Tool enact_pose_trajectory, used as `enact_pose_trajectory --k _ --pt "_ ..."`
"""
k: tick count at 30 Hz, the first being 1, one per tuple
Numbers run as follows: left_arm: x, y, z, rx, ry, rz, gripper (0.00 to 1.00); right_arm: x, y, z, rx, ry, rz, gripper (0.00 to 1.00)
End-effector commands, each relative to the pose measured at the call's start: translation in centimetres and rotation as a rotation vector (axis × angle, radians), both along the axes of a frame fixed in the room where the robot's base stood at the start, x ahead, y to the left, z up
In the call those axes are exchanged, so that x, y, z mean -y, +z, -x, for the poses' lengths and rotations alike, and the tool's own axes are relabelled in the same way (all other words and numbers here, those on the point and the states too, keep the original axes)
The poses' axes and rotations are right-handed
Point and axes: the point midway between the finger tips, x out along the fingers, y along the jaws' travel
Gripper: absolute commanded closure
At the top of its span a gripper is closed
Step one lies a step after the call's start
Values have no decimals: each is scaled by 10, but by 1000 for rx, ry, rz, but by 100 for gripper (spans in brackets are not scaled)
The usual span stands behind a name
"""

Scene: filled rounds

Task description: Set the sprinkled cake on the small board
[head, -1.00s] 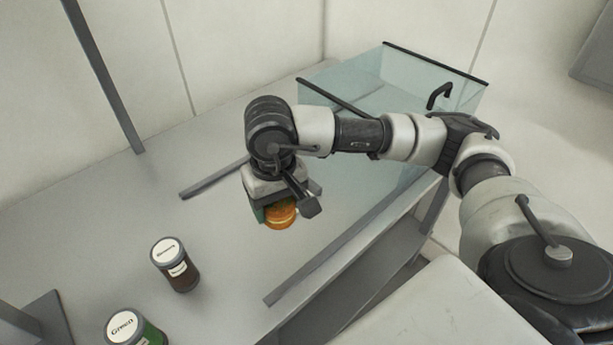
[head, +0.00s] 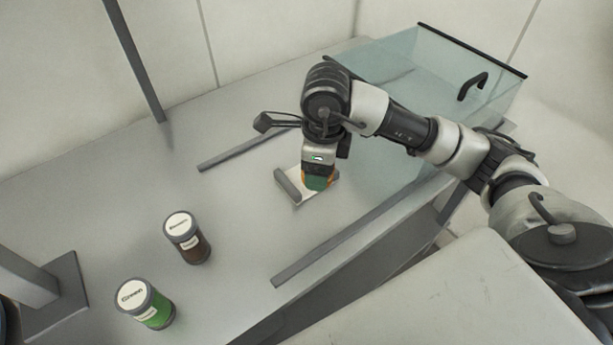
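My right gripper (head: 318,180) points down over the small board, shut on the orange sprinkled cake (head: 334,176). A green finger covers the cake's near middle, so only orange edges show on either side. Sprinkles cannot be made out. The small board (head: 299,197) is pale with a thick grey bar along its left end and lies on the grey counter. The gripper and cake cover its right part. I cannot tell whether the cake touches the board. My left gripper is not in view.
A brown-filled jar (head: 190,245) and a green-filled jar (head: 150,308) stand at the left front. A clear-walled bin (head: 430,75) with a black handle is at the back right.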

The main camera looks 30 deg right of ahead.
Motion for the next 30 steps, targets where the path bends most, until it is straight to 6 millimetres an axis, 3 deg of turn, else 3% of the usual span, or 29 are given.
enact_pose_trajectory --k 21,30 --pt "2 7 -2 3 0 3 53 47 -13 8 -42 -1586 -10 45" --pt "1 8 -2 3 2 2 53 56 -17 8 -43 -1880 -7 45"
